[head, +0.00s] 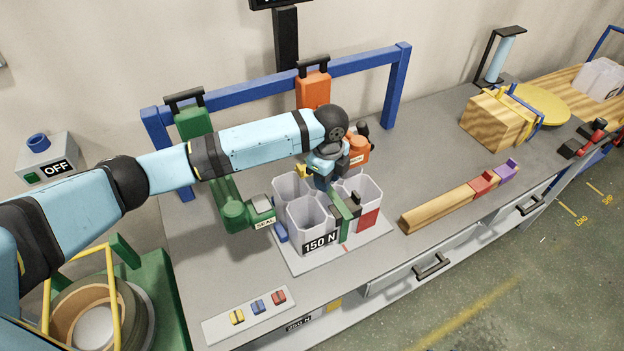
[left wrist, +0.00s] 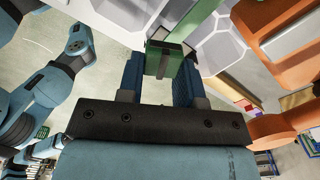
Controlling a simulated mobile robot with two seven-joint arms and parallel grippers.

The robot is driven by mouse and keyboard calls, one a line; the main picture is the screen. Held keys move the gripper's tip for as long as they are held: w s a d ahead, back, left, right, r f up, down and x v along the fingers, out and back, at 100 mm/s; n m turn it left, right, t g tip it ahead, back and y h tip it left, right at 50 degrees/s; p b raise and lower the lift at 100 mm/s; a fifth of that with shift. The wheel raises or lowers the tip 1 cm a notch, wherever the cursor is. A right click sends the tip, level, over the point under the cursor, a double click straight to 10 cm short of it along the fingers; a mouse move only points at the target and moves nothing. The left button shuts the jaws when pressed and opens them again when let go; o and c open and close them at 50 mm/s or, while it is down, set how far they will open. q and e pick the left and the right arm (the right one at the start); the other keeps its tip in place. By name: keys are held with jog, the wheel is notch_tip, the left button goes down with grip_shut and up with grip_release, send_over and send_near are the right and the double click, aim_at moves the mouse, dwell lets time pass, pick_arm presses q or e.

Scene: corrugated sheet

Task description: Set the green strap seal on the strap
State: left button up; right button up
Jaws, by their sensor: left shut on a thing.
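My left gripper (head: 334,186) is pointed down over the cluster of white hexagonal bins (head: 311,216) marked 150 N. In the left wrist view its two blue fingers (left wrist: 160,78) are closed on the green strap seal (left wrist: 166,60), a small block-like piece. In the head view, green and dark parts (head: 346,212) show below the fingers beside the bins; the seal's exact outline is hard to tell there. A wooden box (head: 489,121) at the back right has yellow and blue bands around it; I cannot tell which is the strap. My right gripper is not in view.
A green tool (head: 236,212) labelled SEAL stands left of the bins; an orange one (head: 357,151) stands behind. A wooden bar (head: 440,207) with red and purple pieces lies right. A card (head: 249,315) with small coloured pieces lies in front. Grey bench top between bar and box is clear.

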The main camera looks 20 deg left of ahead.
aim_at(335, 198)
pick_arm(q)
jog(key=w+m, duration=0.1)
jog(key=w+d+m, duration=0.1)
jog(key=m, duration=0.1)
jog(key=w+f+m, duration=0.1)
jog(key=m, duration=0.1)
jog(key=shift+d, duration=0.4)
jog(key=shift+r+p, duration=0.15)
jog(key=shift+p, duration=0.4)
jog(key=shift+f+b, duration=1.3)
jog(key=shift+f, duration=2.15)
jog(key=shift+p, duration=0.3)
